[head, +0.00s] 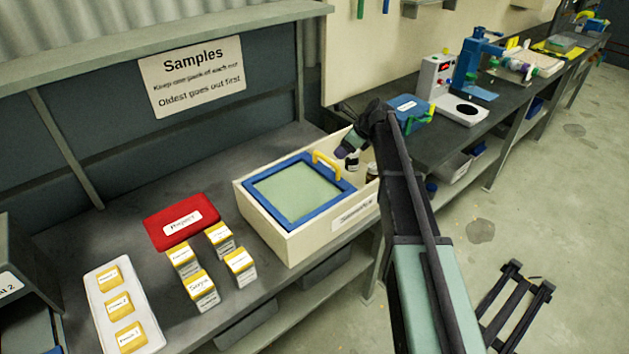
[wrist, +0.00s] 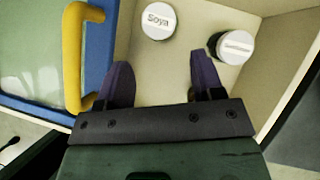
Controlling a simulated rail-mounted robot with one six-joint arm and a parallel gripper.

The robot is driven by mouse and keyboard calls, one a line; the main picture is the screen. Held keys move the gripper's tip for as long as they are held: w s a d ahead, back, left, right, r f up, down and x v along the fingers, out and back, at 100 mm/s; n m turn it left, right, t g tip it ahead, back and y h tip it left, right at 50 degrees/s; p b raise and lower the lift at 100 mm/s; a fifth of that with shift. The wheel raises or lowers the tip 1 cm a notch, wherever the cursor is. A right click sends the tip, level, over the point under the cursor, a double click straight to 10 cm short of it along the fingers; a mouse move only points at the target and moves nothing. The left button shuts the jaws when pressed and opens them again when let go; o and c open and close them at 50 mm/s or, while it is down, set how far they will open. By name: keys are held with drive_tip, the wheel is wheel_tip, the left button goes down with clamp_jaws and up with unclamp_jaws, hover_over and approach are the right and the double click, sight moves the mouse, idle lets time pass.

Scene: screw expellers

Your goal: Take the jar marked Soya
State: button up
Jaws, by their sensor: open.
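The jar marked Soya (wrist: 158,21) stands in the wooden box, its round white lid facing up in the wrist view. My gripper (wrist: 162,78) is open and empty above the box, and the Soya lid lies beyond its fingertips, between their lines. A second jar (wrist: 235,46) with a white lid and dark body stands to the right, close to the right finger; its small label is hard to read. In the head view my gripper (head: 346,149) is over the back right part of the box, where two jars partly show; I cannot tell which is Soya there.
The wooden box (head: 290,245) holds a blue-framed panel with a yellow handle (head: 327,165), close to my left finger in the wrist view (wrist: 75,60). Several small yellow-topped packs, one marked Soya (head: 199,290), a red case (head: 180,221) and a white tray (head: 97,300) stand left.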

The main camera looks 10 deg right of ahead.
drive_tip(key=b+x, duration=0.4)
drive_tip(key=x, duration=0.1)
drive_tip(key=shift+w+f, duration=0.1)
drive_tip(key=shift+f, duration=0.1)
drive_tip(key=b+x, duration=0.4)
drive_tip(key=x, duration=0.1)
drive_tip(key=shift+w+a, duration=0.1)
drive_tip(key=shift+a, duration=0.1)
drive_tip(key=shift+r, duration=0.2)
drive_tip(key=c, duration=0.6)
drive_tip(key=shift+r+p, duration=0.65)
drive_tip(key=shift+p, duration=0.15)
drive_tip(key=c, duration=0.4)
wheel_tip(320, 180, up, 19)
drive_tip(key=p, duration=1.8)
drive_tip(key=shift+f+p, duration=0.1)
drive_tip(key=shift+p, duration=0.3)
drive_tip(key=shift+c, duration=0.5)
